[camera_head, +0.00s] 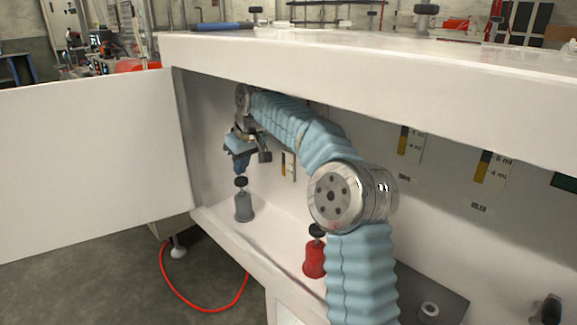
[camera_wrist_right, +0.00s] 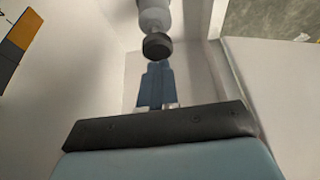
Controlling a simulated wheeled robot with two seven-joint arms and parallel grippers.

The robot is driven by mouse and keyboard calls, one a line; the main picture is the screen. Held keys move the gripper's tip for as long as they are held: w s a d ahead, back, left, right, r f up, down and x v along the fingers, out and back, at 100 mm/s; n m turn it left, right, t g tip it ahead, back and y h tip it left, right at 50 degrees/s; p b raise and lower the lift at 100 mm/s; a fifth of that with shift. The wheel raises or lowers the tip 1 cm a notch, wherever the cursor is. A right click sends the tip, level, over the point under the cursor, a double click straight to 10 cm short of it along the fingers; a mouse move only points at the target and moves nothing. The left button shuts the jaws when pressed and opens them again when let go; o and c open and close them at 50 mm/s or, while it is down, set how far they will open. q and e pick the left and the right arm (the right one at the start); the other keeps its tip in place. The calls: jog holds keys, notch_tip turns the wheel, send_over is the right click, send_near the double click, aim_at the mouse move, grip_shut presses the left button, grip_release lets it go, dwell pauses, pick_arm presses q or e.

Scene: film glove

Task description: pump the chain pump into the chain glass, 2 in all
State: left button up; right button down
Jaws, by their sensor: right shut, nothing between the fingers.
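A grey pump bottle with a black head (camera_head: 243,204) stands upright at the left end inside the white cabinet. A red pump bottle with a black head (camera_head: 314,258) stands nearer, partly hidden by my right arm. I cannot tell by a label which is the chain pump. My right gripper (camera_head: 238,165) has blue fingers, shut and empty, just above the grey pump's head. In the right wrist view the fingertips (camera_wrist_right: 157,66) point at that black head (camera_wrist_right: 157,45). A small pale ring-shaped cup (camera_head: 429,309) sits at the lower right; I cannot tell whether it is the chain glass.
The cabinet's top slab (camera_head: 380,70) hangs low over the arm. A white door panel (camera_head: 90,160) stands open at left. Yellow and black level marks labelled in ml (camera_head: 482,167) are on the back wall. A dark mat (camera_head: 452,304) lies at lower right.

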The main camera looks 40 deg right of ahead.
jog(key=shift+r, duration=3)
